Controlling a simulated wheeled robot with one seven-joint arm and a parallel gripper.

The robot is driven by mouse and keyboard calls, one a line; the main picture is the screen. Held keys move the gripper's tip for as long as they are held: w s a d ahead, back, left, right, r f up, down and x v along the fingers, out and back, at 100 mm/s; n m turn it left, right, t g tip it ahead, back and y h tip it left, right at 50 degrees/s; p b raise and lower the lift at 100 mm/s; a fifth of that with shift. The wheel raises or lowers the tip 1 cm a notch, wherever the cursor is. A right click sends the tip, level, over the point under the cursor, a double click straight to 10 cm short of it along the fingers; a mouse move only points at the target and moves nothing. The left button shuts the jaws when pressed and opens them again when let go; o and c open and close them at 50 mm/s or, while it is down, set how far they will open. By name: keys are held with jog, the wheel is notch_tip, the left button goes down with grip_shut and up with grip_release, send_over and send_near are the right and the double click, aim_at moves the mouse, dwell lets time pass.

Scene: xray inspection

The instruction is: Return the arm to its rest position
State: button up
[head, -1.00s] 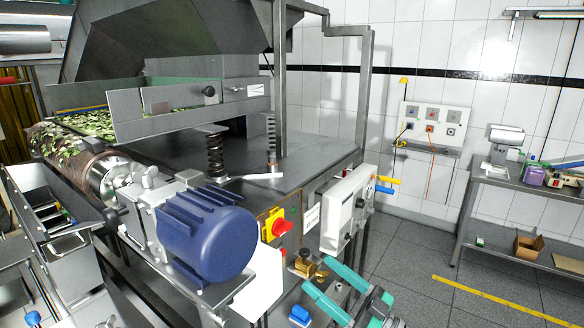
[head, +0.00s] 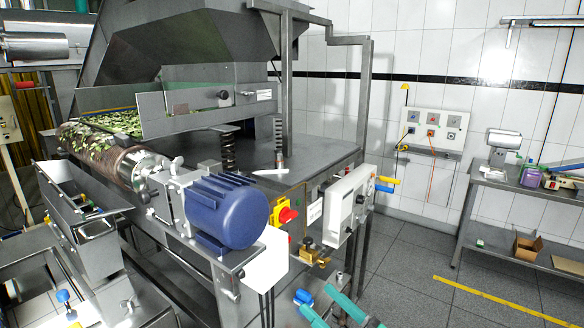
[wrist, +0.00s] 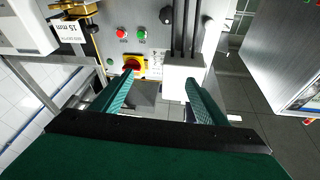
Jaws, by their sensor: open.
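My gripper (head: 330,310) shows at the bottom edge of the head view, with its teal fingers spread apart. In the wrist view my gripper (wrist: 156,92) is open, with nothing between the fingertips. Beyond the fingers is the machine's control panel (wrist: 150,20), with a red and yellow rotary switch (wrist: 133,64) near the left fingertip. The same switch (head: 286,215) shows in the head view, above and left of my gripper. I cannot tell how far the fingertips are from the panel.
A blue motor (head: 228,212) and roller stand on the machine at left. A grey control box (head: 347,208) and brass valve (head: 310,252) are close to my gripper. A steel table (head: 520,195) stands at right.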

jog(key=s+a+f+m+h, duration=0.1)
jog(key=s+f+m+h, duration=0.25)
jog(key=f, duration=0.55)
jog(key=s+a+f+m+h, duration=0.1)
jog(key=s+f+m+h, duration=0.2)
jog(key=f, duration=0.5)
jog(key=s+a+f+m+h, duration=0.2)
jog(key=s+f+h, duration=0.2)
jog(key=f, duration=0.5)
jog(key=s+f+m+h, duration=0.2)
jog(key=s+f+h, duration=0.25)
jog(key=s, duration=0.65)
jog(key=s+a+r+n, duration=0.1)
jog(key=s+r, duration=0.4)
jog(key=s, duration=0.5)
jog(key=s+a+r+n, duration=0.2)
jog(key=s+r, duration=0.3)
jog(key=s, duration=0.6)
jog(key=shift+a+t, duration=0.3)
